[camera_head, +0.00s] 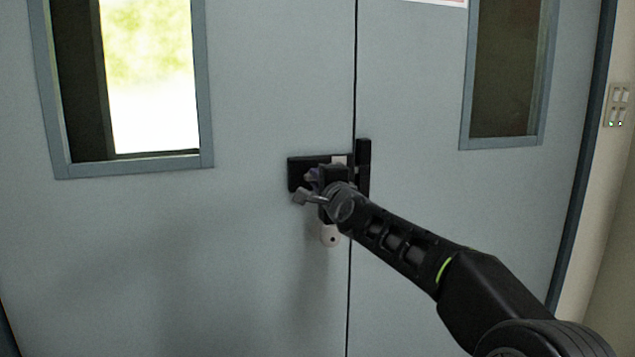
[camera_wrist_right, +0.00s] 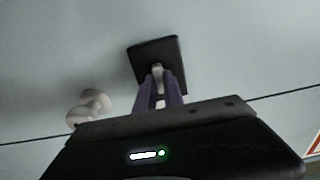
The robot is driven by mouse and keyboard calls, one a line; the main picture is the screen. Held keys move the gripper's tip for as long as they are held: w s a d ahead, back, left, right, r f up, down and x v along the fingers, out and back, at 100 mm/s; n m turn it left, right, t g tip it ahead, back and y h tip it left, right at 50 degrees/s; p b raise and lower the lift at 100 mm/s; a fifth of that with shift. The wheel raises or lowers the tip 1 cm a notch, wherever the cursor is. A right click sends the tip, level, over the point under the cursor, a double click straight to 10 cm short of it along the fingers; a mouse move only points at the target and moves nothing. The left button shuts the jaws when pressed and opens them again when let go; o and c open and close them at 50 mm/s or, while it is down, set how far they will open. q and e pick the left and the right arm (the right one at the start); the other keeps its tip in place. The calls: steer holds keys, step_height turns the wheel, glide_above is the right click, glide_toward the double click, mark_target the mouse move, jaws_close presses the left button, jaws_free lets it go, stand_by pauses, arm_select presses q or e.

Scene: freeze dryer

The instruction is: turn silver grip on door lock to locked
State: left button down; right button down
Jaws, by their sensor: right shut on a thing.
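The door lock (camera_head: 296,174) is a black plate on the left door leaf beside the seam. A black catch (camera_head: 364,151) sits across the seam on the right leaf. My right gripper (camera_head: 314,177) is at the lock and covers much of it in the head view. In the right wrist view the lock's black plate (camera_wrist_right: 155,56) lies just beyond my fingertips. My right gripper (camera_wrist_right: 158,83) is shut on the silver grip (camera_wrist_right: 158,72), which shows between its two purple-grey fingers. The grip's exact angle is hard to tell. My left gripper is not in view.
A pale round door knob (camera_head: 330,237) is just below the lock; it also shows in the right wrist view (camera_wrist_right: 90,104). Both grey-blue door leaves have windows. A switch panel (camera_head: 618,105) is on the right wall. The door surface left of the lock is clear.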

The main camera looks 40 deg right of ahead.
steer(key=c, duration=1.4)
jaws_free()
steer(key=shift+c, duration=0.2)
steer(key=v, duration=0.7)
steer(key=shift+s+p, duration=0.35)
steer(key=shift+p, duration=0.1)
steer(key=shift+a, duration=0.1)
